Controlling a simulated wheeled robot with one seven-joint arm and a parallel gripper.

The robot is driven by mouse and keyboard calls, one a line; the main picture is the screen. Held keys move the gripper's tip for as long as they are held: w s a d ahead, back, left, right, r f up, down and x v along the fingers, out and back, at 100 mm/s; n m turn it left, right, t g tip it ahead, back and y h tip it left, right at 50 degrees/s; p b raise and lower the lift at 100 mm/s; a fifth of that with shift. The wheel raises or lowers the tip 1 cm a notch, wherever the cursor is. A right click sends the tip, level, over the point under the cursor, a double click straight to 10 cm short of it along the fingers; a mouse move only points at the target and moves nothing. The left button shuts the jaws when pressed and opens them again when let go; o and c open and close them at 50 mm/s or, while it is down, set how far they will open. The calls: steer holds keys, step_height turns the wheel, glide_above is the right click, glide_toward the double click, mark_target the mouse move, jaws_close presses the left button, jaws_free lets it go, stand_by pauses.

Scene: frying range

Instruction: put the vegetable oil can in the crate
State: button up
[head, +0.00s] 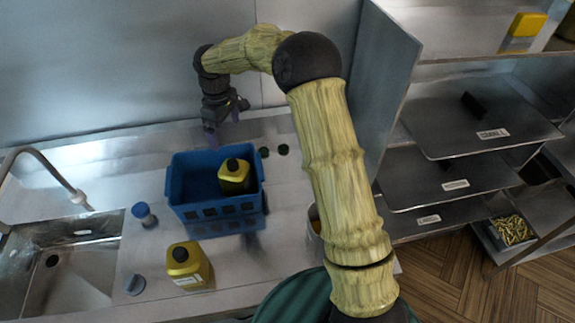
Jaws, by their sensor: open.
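A blue crate (208,205) stands on the steel counter. A yellow can with a black cap (235,178) is inside it, on the right side. A second yellow can with a dark cap and a pale label (186,266) stands upright on the counter in front of the crate. The labels are too small to read, so I cannot tell which is the vegetable oil can. My gripper (225,126) has purple fingers and is open and empty. It is behind the crate, apart from both cans, pointing down.
A sink with a tap (48,170) is at the left. Two small dark green discs (283,149) lie right of my gripper. A shelf rack (480,125) fills the right.

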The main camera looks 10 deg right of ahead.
steer(key=s+d+r+m+t, duration=0.1)
steer(key=s+d+m, duration=0.4)
steer(key=s, duration=0.8)
steer(key=s+d+r+m+t, duration=0.1)
steer(key=s+d+m, duration=0.5)
steer(key=s+d, duration=0.6)
steer(key=shift+s+t, duration=0.3)
steer(key=shift+s, duration=0.6)
steer(key=shift+f, duration=0.15)
steer(key=b+x, duration=0.2)
steer(key=s+b+x, duration=0.1)
steer(key=b+x, duration=0.1)
steer(key=shift+f+b, duration=0.25)
steer(key=shift+b, duration=0.05)
